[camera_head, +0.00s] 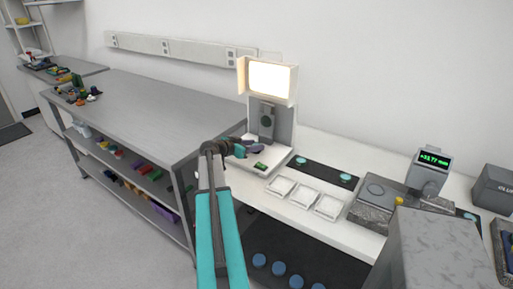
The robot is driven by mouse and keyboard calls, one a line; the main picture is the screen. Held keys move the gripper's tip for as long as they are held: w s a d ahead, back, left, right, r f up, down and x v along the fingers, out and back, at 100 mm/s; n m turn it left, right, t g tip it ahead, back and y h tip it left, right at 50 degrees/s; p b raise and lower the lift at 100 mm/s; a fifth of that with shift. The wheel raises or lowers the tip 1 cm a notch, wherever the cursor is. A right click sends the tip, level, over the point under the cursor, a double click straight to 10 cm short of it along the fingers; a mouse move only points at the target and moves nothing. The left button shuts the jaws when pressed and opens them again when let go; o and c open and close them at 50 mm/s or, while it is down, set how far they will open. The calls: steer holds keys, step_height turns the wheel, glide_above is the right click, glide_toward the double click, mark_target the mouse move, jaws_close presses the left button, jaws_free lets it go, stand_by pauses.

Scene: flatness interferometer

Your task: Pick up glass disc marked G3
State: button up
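Pale teal round discs lie on a narrow black strip (321,171) on the white bench: one disc (301,161) near its left part and another (346,177) near its right end. No G3 marking can be read on either, so I cannot tell which disc is G3. My gripper (250,149) is at the end of my arm, in front of the grey instrument (284,124) with the lit screen (272,80), left of the strip. Its fingers are small and unclear, and I see no disc in them.
Three white square trays (280,187) sit in front of the strip. A gauge with a green display (433,160) stands on a granite base at right. A large grey block (440,240) fills the lower right. A steel table (150,110) stands at left.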

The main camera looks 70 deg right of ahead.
steer(key=shift+c, duration=0.9)
steer(key=shift+r, duration=0.1)
steer(key=shift+r+b, duration=0.85)
steer(key=shift+r, duration=0.75)
steer(key=s+a+r+b, duration=0.1)
steer(key=a+b, duration=0.3)
steer(key=a, duration=1.2)
steer(key=shift+s+r, duration=0.2)
steer(key=shift+r, duration=0.1)
